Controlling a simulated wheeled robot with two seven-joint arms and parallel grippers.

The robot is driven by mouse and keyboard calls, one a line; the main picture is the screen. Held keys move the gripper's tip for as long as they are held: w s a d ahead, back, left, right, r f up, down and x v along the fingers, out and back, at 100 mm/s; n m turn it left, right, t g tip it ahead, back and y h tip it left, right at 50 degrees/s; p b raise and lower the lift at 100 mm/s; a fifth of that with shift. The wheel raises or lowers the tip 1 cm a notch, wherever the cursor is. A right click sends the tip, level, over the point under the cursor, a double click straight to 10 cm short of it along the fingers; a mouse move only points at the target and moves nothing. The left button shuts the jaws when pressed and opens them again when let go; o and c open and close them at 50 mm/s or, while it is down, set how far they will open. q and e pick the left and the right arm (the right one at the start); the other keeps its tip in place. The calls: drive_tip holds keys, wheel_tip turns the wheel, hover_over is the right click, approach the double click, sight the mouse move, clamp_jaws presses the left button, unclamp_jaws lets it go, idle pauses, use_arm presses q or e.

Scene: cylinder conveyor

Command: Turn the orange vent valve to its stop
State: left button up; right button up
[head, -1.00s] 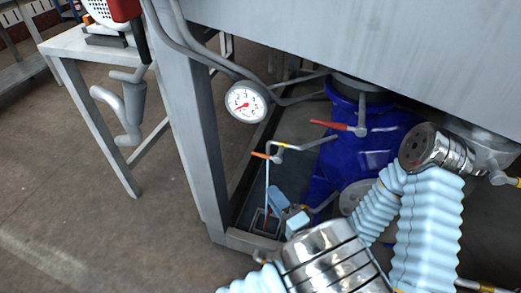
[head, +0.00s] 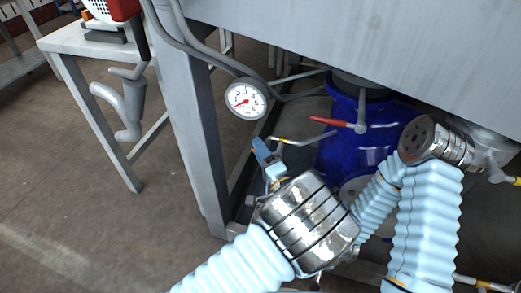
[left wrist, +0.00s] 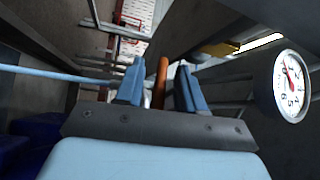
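The orange vent valve's handle (left wrist: 161,80) shows in the left wrist view as a narrow upright bar between my left gripper's two blue fingers. Gaps show on both sides of it, so the fingers look open around it. In the head view my left gripper (head: 266,154) is at the end of the thin pipe (head: 305,138) in front of the blue tank, and it hides the orange handle. A thin pale-blue line (left wrist: 55,72), perhaps a jet, crosses the left of the wrist view. My right gripper is not in view.
A round gauge (head: 246,98) with a red needle hangs close above left; it also shows in the wrist view (left wrist: 292,86). A red lever (head: 331,122) sits on the blue tank (head: 368,148). A grey post (head: 190,120) stands left of the gripper, and a large panel (head: 380,40) overhangs.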

use_arm(q)
clamp_jaws()
idle(0.3)
